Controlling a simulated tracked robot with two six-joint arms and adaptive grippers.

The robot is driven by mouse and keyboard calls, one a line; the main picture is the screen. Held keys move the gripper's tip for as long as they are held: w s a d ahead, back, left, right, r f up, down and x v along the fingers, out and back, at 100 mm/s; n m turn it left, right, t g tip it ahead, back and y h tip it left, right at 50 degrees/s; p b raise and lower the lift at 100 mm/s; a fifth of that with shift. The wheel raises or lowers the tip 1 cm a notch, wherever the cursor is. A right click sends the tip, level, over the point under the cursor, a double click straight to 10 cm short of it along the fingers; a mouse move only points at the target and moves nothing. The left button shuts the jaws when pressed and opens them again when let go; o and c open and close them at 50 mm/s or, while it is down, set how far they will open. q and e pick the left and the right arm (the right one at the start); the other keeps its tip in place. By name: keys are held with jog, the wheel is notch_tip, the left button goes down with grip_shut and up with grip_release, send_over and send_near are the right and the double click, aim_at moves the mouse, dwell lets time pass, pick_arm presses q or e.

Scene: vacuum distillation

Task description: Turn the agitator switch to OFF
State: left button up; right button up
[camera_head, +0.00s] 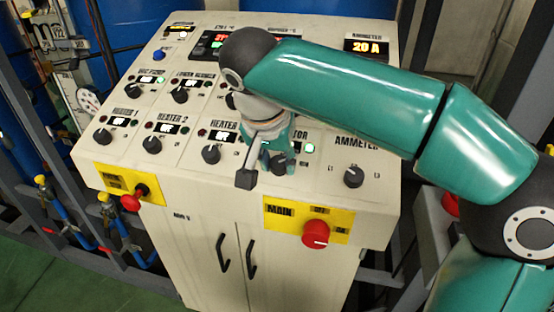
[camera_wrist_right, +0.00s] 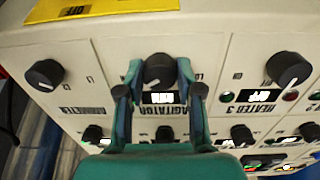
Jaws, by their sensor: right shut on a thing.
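The agitator switch is a round black knob (camera_wrist_right: 159,69) with a white pointer line, above the AGITATOR label in the right wrist view. In the head view the knob (camera_head: 281,166) is partly hidden by my right gripper. My right gripper (camera_wrist_right: 160,76) has its two fingers on either side of the knob, shut on it. The small display (camera_wrist_right: 160,98) beside the knob is partly covered and its text is hard to read. A green lamp (camera_head: 309,148) beside it glows in the head view. My left gripper is in neither view.
The heater 3 knob (camera_wrist_right: 288,70) and the ammeter knob (camera_wrist_right: 45,75) flank the agitator knob. A red main switch (camera_head: 316,234) on a yellow plate is below it. Another red switch (camera_head: 134,199) is at the left. My right arm covers the panel's upper right.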

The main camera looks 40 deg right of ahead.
jog(key=n+p, duration=0.1)
jog(key=n, duration=0.5)
jog(key=shift+r+p, duration=0.1)
jog(key=shift+p, duration=0.25)
jog(key=n+p, duration=0.1)
jog(key=n, duration=0.4)
jog(key=shift+n, duration=0.3)
jog(key=o, duration=1.2)
jog(key=shift+c, duration=0.2)
jog(key=shift+s, duration=0.1)
jog(key=v, duration=1.1)
jog(key=shift+s+r, duration=0.3)
jog(key=shift+s, duration=0.05)
